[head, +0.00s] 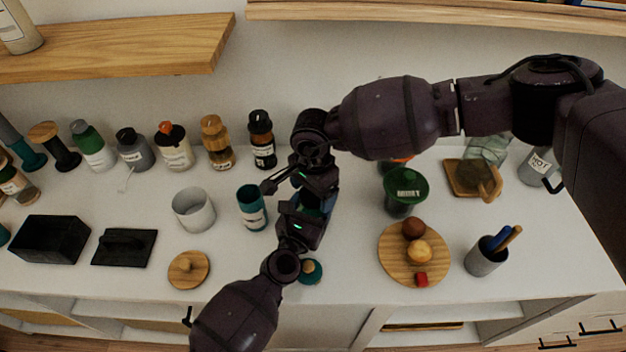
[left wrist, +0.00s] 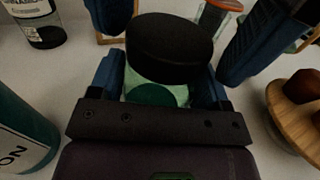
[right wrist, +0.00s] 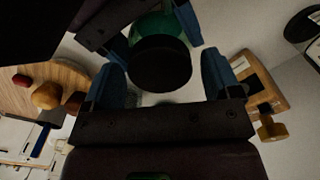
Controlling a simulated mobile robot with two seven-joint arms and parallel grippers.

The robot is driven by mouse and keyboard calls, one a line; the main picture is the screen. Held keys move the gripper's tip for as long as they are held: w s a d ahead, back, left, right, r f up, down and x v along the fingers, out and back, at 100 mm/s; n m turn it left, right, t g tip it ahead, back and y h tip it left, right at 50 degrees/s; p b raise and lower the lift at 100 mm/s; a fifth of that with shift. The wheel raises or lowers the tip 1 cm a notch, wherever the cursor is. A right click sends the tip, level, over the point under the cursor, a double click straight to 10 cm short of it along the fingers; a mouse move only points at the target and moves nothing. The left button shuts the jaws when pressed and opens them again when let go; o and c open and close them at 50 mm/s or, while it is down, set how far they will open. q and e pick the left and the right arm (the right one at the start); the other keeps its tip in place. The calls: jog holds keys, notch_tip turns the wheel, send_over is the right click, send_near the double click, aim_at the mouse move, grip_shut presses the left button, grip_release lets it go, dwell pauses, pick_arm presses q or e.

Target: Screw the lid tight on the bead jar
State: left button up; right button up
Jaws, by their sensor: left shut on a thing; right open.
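The bead jar (left wrist: 155,94) is clear with green beads inside and shows in the left wrist view; a black lid (left wrist: 168,45) sits on its top. How tightly it sits cannot be told. My left gripper (head: 310,208) is shut on the jar body below the lid. My right gripper (head: 307,180) is open, its fingers on either side of the lid with gaps. In the right wrist view the lid (right wrist: 160,66) lies between the open fingers, the green beads (right wrist: 158,27) beyond it. In the head view the grippers mostly hide the jar.
A teal canister (head: 251,212) and white cup (head: 194,211) stand left of the grippers. A teal knobbed lid (head: 309,272) lies in front. Bottles line the back.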

jog(key=shift+f, duration=0.25)
jog(key=shift+c, duration=0.3)
jog(key=c, duration=0.9)
jog(key=o, duration=1.1)
notch_tip(320, 180, up, 12)
jog(key=shift+r, duration=0.1)
pick_arm(q)
jog(key=o, duration=1.8)
